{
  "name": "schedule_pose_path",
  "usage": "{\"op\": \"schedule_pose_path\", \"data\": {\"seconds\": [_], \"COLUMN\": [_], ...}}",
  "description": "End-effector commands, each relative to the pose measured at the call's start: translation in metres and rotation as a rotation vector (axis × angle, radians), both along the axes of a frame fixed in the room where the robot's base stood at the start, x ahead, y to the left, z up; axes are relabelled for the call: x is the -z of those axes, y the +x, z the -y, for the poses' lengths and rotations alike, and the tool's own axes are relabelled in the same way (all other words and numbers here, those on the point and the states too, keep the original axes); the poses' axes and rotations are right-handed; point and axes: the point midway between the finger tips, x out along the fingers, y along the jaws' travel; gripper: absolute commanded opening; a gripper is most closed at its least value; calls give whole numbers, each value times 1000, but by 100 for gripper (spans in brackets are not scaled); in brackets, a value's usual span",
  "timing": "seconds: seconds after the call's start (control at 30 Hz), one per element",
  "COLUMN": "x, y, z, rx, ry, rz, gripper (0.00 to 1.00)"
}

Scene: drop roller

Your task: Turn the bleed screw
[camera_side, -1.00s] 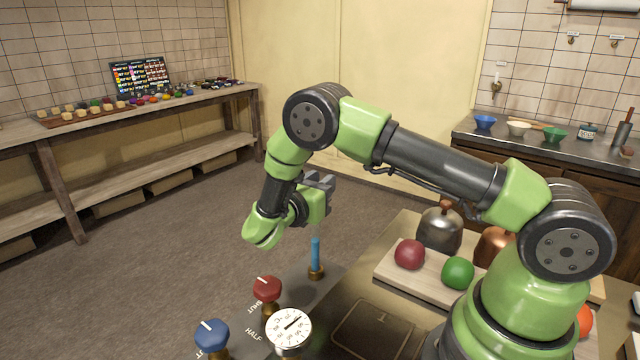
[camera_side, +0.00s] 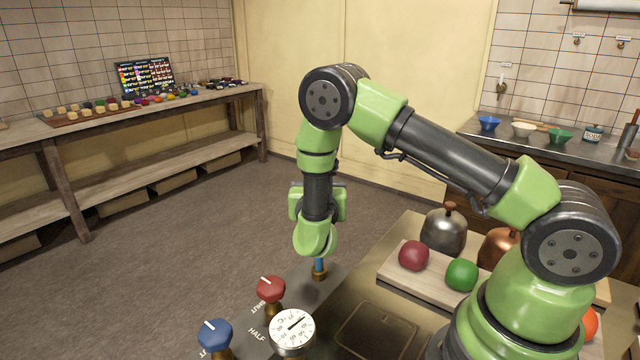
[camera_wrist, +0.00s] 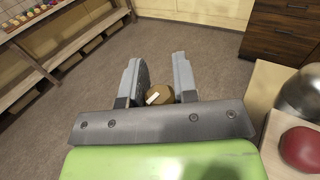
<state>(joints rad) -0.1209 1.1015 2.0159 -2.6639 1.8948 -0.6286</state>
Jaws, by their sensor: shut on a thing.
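The wrist view shows two grey fingers shut on a brown round piece (camera_wrist: 158,94) with a white mark on top. The palm plate covers its lower part. I cannot tell whether this piece is the bleed screw or how it relates to the stem.
A red knob (camera_side: 270,289), a blue knob (camera_side: 214,335) and a white dial gauge (camera_side: 292,327) stand on the panel, left of and nearer than the stem. A board (camera_side: 433,285) with a red ball (camera_side: 413,255) and green ball (camera_side: 461,274) lies to the right.

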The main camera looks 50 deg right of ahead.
Motion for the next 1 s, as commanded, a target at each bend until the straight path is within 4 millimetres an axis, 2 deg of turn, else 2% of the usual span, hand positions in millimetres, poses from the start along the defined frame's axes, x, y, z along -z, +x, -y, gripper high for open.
{"op": "schedule_pose_path", "data": {"seconds": [0.37, 0.4, 0.47, 0.5, 0.8, 1.0], "x": [0, 0, 0, 0, 0, 0], "y": [0, 0, 0, 0, -1, -17], "z": [0, 0, 0, 0, -2, -27], "rx": [-4, -3, -4, -3, -5, -11], "ry": [0, 0, -1, -1, 0, -1], "rz": [-1, -1, -1, -1, -1, -3], "gripper": [4, 34, 48, 52, 52, 52]}}
